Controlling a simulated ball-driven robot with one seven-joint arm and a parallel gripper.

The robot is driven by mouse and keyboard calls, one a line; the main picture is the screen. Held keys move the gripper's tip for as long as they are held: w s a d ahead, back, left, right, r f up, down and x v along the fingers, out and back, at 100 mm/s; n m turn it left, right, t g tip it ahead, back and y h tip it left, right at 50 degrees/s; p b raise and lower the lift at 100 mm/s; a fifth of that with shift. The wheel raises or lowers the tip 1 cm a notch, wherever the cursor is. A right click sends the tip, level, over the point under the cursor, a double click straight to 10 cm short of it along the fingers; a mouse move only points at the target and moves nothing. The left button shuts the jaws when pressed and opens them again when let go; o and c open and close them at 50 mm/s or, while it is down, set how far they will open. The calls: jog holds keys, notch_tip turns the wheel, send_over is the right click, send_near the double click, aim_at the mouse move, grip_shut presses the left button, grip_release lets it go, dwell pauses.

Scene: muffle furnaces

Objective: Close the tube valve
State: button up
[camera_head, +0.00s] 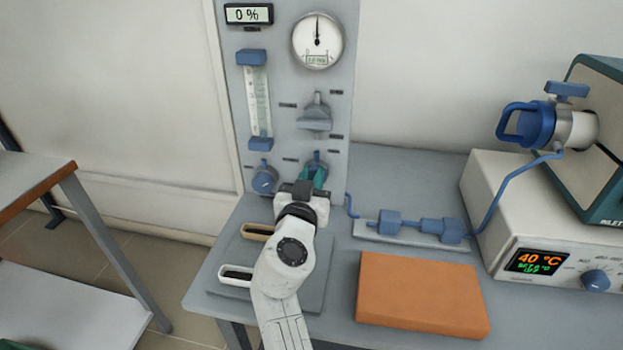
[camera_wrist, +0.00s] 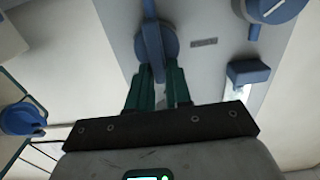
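A blue valve knob with a bar handle (camera_head: 316,161) sits low on the grey upright panel (camera_head: 285,90). It also shows in the wrist view (camera_wrist: 154,35), with its bar pointing toward my gripper. My gripper (camera_head: 312,178) is at this knob. Its two green fingers (camera_wrist: 160,72) stand apart, one on each side of the bar's near end. I cannot tell whether they press on it. A second blue knob (camera_head: 264,180) is left of my gripper, and a grey lever valve (camera_head: 316,115) is above. No label naming the tube valve is readable.
A flow meter (camera_head: 257,100), a dial gauge (camera_head: 318,40) and a "0 %" display (camera_head: 248,14) are on the panel. Blue tube fittings (camera_head: 420,228) and an orange block (camera_head: 422,295) are on the bench right of my arm. The furnace (camera_head: 590,140) stands farther right.

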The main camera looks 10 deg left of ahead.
grip_shut()
jog(key=shift+n, duration=0.3)
jog(key=shift+a+f+n, duration=0.35)
jog(key=shift+n, duration=2.55)
jog(key=shift+a+f+n, duration=0.35)
jog(key=shift+n, duration=2.55)
jog(key=shift+a+f+n, duration=0.35)
jog(key=shift+n, duration=2.55)
jog(key=shift+o, duration=2.3)
grip_release()
